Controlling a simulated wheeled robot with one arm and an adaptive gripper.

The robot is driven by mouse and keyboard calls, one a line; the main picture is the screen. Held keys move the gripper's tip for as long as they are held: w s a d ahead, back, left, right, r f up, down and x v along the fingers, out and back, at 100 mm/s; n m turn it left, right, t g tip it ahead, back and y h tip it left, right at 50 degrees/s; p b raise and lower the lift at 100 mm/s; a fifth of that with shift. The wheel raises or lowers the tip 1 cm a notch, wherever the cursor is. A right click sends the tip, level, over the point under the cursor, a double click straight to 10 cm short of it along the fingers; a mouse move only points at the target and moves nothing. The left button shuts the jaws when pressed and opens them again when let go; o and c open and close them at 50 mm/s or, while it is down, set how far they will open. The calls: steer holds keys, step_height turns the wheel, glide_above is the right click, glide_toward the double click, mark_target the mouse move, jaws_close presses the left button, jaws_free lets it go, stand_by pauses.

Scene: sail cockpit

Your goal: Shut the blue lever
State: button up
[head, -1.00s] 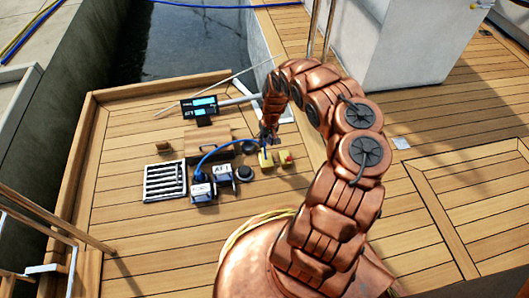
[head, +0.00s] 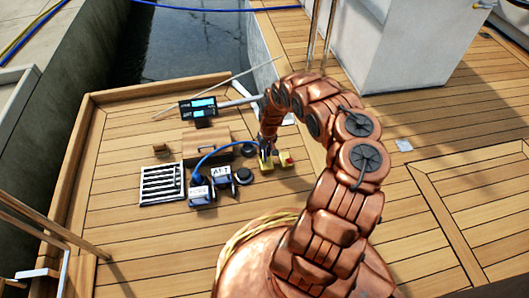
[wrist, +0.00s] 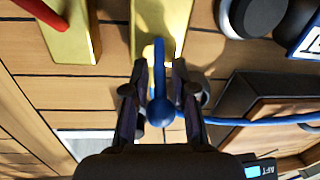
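The blue lever (wrist: 161,111) rises from a gold block (wrist: 172,22) in the wrist view and ends in a round blue knob. My gripper (wrist: 159,68) is open, with one finger on each side of the lever and small gaps visible between. I cannot tell whether either finger touches it. In the head view my gripper (head: 267,147) is low over the gold block (head: 266,163), and the blue lever is mostly hidden there. A red lever (wrist: 42,14) sits on a neighbouring gold block (wrist: 75,45), to the left in the wrist view.
Two winch-like units labelled AFT (head: 221,177) and a second one (head: 200,193) stand left of the blocks, with a blue rope (head: 215,152). A wooden box (head: 206,140), dark round knobs and a white-framed grille (head: 161,183) are nearby. Deck in front is clear.

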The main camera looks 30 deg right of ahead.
jaws_close()
